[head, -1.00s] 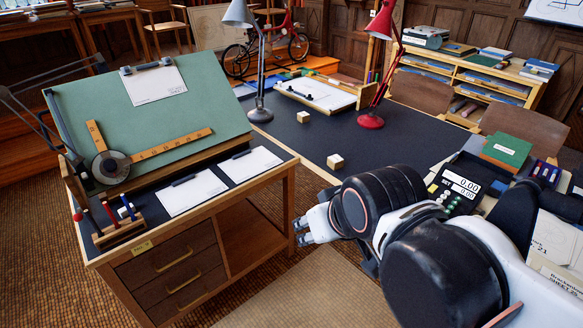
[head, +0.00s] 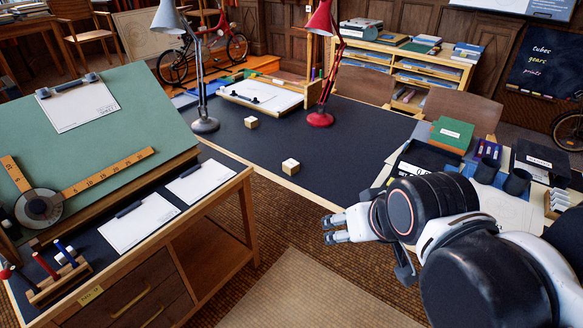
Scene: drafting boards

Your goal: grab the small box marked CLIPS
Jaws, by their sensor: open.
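Two small pale wooden boxes sit on the dark desk top (head: 235,150). The nearer box (head: 290,167) is close to the desk's front edge, and the farther box (head: 251,122) stands behind it to the left, near the lamps. Any marking on either is too small to read, so I cannot tell which one says CLIPS. My gripper (head: 327,230) is open and empty, with its fingers pointing left. In the picture it is below and to the right of the nearer box, apart from both.
A green drafting board (head: 120,130) on a wooden table (head: 250,215) fills the left. Cups (head: 487,168), a green book (head: 452,133) and other items crowd the right. The desk around the boxes is clear.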

